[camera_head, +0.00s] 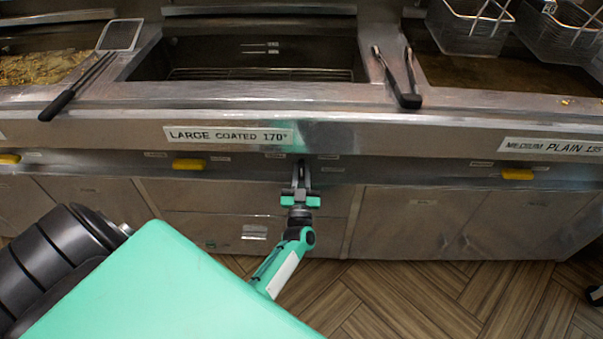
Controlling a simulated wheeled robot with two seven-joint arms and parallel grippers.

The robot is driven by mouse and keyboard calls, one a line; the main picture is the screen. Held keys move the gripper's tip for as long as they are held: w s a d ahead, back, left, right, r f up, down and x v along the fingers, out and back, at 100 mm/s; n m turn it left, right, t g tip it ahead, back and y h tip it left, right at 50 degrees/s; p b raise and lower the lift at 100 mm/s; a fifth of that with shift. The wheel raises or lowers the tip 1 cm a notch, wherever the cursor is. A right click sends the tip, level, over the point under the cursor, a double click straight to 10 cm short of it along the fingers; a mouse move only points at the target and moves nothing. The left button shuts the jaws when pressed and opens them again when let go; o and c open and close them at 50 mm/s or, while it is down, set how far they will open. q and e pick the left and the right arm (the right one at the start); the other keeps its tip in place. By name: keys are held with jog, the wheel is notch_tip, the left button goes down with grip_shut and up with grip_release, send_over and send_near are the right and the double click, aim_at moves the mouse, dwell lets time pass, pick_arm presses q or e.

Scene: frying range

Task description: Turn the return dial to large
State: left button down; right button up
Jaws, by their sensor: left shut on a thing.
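My left gripper (301,172) reaches up to the steel front panel, just below and right of the label "LARGE COATED 170°" (228,135). Its fingers are shut on a small control at the panel, which I take to be the return dial. The fingers cover the dial, so its shape and pointer setting cannot be read. Small labels sit on the panel around the gripper, too small to read. My right gripper is not in view.
Yellow handles (188,164) and (517,174) stick out along the panel. Above is an open fryer well (250,58), with tongs (398,80) and a skimmer (80,83) on the ledge. Wire baskets (470,27) hang at upper right. Cabinet doors (420,222) and wood floor lie below.

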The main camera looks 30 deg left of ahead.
pick_arm(q)
jog(key=c, duration=1.6)
grip_release()
jog(key=shift+o, duration=0.2)
